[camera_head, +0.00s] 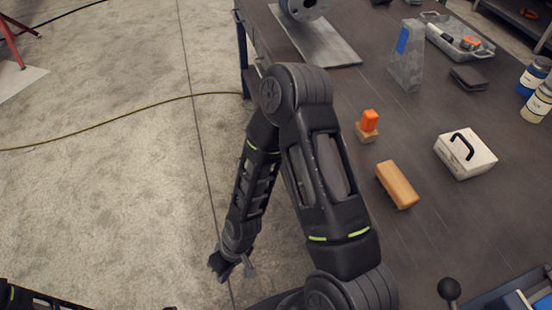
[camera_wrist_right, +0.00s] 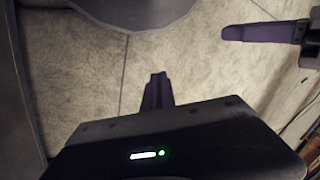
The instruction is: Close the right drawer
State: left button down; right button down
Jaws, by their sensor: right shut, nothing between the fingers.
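My right arm reaches over the workbench and hangs down past its left edge. My right gripper (camera_head: 232,268) is low over the concrete floor, to the left of the bench, pointing down. In the right wrist view its fingers (camera_wrist_right: 158,92) are together with nothing between them, over the floor. The right drawer cannot be made out in either view; the bench top and my arm hide the side of the bench. My left gripper is not clearly seen; only a dark part of my left arm shows at the bottom left corner of the head view.
The dark workbench (camera_head: 440,215) carries a wooden block (camera_head: 397,185), an orange-topped piece (camera_head: 368,124), a white box with a black handle (camera_head: 465,154), a grey stand (camera_head: 407,58) and a tray (camera_head: 462,45). A yellow cable (camera_head: 120,117) crosses the open floor.

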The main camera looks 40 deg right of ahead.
jog(key=w+d+r+n+h+b, duration=0.3)
jog(key=w+d+r+n, duration=0.7)
jog(key=w, duration=0.4)
jog(key=w+d+r+n+h+b, duration=0.1)
jog(key=d+r+h, duration=0.1)
jog(key=d+r, duration=0.4)
jog(key=d+r+n+g+h, duration=0.1)
jog(key=d+r, duration=0.4)
jog(key=r, duration=0.6)
jog(key=shift+w+d+n+h+b, duration=0.3)
jog(key=shift+w+d+h+b, duration=0.05)
jog(key=shift+w+h+b, duration=0.05)
jog(key=shift+f, duration=0.15)
jog(key=s+d+f, duration=0.2)
jog(key=d+f, duration=0.4)
jog(key=f, duration=0.2)
jog(key=shift+f+b, duration=0.4)
